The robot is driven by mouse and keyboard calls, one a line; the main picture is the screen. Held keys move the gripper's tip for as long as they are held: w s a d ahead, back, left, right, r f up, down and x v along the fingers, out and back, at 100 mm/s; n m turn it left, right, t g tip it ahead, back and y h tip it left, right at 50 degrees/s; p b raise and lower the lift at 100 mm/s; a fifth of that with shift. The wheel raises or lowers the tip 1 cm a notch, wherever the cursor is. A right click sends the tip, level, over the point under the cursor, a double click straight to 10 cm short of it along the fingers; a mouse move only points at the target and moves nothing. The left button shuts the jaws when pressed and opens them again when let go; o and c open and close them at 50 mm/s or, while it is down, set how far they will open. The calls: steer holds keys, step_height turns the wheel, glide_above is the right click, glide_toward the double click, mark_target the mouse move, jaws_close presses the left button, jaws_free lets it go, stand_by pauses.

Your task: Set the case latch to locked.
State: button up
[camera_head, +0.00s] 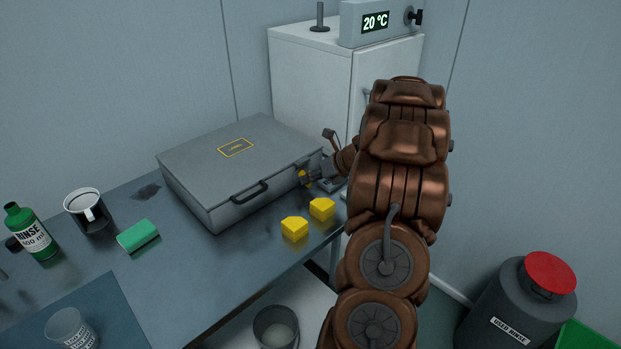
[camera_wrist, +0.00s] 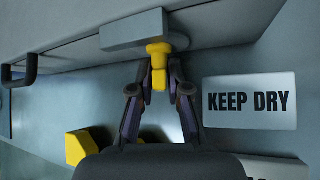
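The grey case (camera_head: 225,165) lies closed on the bench, with a dark handle (camera_head: 249,192) on its front. Its yellow latch (camera_head: 303,177) is near the right end of that front. In the wrist view the latch (camera_wrist: 158,66) sticks out from a grey block (camera_wrist: 135,30), its lever pointing straight down in the picture. My gripper (camera_wrist: 160,78) has one finger on each side of the lever. The fingers are drawn in close and appear shut on it. In the head view my gripper (camera_head: 312,174) is at the latch, partly hidden by my arm.
Two yellow blocks (camera_head: 295,228) (camera_head: 322,208) sit on the bench just before the case. A white cabinet (camera_head: 310,75) rises behind. A KEEP DRY label (camera_wrist: 250,101) lies beside my gripper.

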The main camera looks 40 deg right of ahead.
jaws_close()
steer(key=shift+r+h+p, duration=0.1)
steer(key=shift+h+p, duration=0.2)
steer(key=shift+a+f+n+h+b, duration=0.1)
steer(key=shift+n+h+b, duration=0.1)
steer(key=shift+n+h, duration=0.3)
steer(key=shift+a+f+n+h+b, duration=0.1)
steer(key=shift+n+h+b, duration=0.15)
steer(key=shift+h, duration=0.45)
steer(key=shift+d+r+h, duration=0.1)
steer(key=shift+d+h, duration=0.05)
steer(key=shift+h, duration=0.15)
steer(key=o, duration=0.5)
jaws_free()
steer(key=shift+o, duration=0.2)
